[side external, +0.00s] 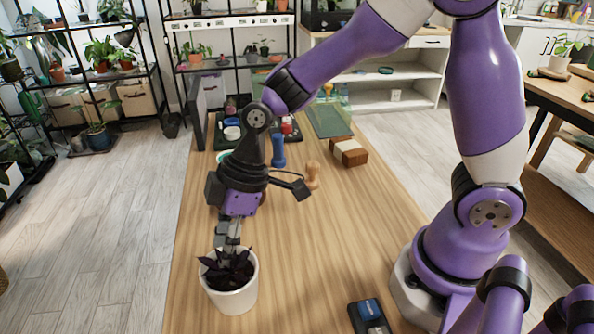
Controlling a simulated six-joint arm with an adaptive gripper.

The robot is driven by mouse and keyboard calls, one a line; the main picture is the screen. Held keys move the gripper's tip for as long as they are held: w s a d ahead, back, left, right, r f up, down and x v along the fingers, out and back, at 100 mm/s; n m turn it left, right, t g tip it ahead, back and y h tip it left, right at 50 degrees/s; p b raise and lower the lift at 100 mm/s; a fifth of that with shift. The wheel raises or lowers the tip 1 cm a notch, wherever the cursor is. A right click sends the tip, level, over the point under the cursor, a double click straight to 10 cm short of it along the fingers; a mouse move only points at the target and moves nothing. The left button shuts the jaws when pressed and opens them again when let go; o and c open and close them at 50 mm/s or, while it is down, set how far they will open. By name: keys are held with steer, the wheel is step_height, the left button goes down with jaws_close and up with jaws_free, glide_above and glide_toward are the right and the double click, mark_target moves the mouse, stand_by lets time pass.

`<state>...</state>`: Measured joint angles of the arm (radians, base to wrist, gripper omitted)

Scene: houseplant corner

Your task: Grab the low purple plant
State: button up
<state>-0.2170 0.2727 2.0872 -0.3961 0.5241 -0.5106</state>
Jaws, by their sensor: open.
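The low purple plant (228,272) has dark purple leaves and sits in a white pot (232,298). The pot stands upright on the wooden table near its left edge. My gripper (230,246) points down directly over the plant, with its fingertips at or just among the upper leaves. It is open. The leaves and the viewing angle hide the exact fingertip positions, so I cannot tell whether they touch the plant.
A dark blue device (369,314) lies at the table's front right. Behind my gripper stand a blue dumbbell-shaped object (278,151), a wooden peg-like object (312,175) and a brown-and-white block (348,152). The table's middle right is clear.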

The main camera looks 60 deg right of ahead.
jaws_close()
steer(key=shift+r, duration=0.1)
